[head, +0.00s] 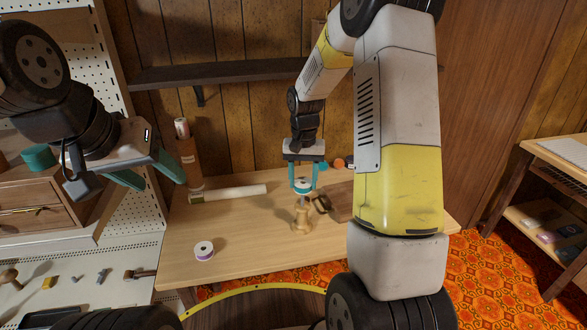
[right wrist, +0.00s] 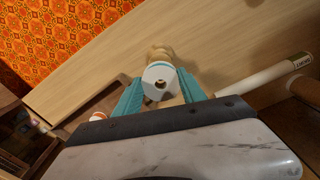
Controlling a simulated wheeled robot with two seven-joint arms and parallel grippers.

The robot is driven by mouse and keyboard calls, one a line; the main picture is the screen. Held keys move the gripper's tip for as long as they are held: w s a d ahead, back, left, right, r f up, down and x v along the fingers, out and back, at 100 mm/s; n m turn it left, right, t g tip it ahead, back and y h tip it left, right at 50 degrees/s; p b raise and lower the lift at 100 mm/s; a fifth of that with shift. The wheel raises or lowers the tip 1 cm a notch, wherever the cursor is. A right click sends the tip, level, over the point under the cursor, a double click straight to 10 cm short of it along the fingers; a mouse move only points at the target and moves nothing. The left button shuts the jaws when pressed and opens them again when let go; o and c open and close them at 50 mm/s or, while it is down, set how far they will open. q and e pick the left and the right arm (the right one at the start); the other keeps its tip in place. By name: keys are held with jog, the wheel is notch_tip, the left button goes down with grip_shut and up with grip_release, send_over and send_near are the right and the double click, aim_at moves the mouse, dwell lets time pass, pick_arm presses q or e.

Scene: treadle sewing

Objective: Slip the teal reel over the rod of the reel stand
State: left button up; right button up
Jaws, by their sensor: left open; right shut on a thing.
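The teal reel (head: 303,187), with white flanges, is gripped between the teal fingers of my right gripper (head: 303,181). The reel stand (head: 302,220), a turned wooden base with a thin upright rod, is on the table directly below the reel. The rod shows between base and reel; I cannot tell whether its tip is inside the hole. In the right wrist view the reel's white flange (right wrist: 160,76) faces the camera with its centre hole showing, and part of the wooden stand (right wrist: 160,53) shows beyond. My left gripper (head: 149,175) is open and empty, off to the left.
A white and purple reel (head: 204,251) sits on the table (head: 260,258) at front left. A pale roll (head: 228,193) lies at the back left. A dark object (head: 322,204) and brown board (head: 341,199) lie right of the stand. Small orange pieces (head: 338,163) are behind.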

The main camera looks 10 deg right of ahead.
jog(key=shift+f, duration=1.05)
jog(key=o, duration=1.4)
jog(key=shift+r, duration=0.1)
notch_tip(320, 180, up, 8)
jog(key=shift+f, duration=0.2)
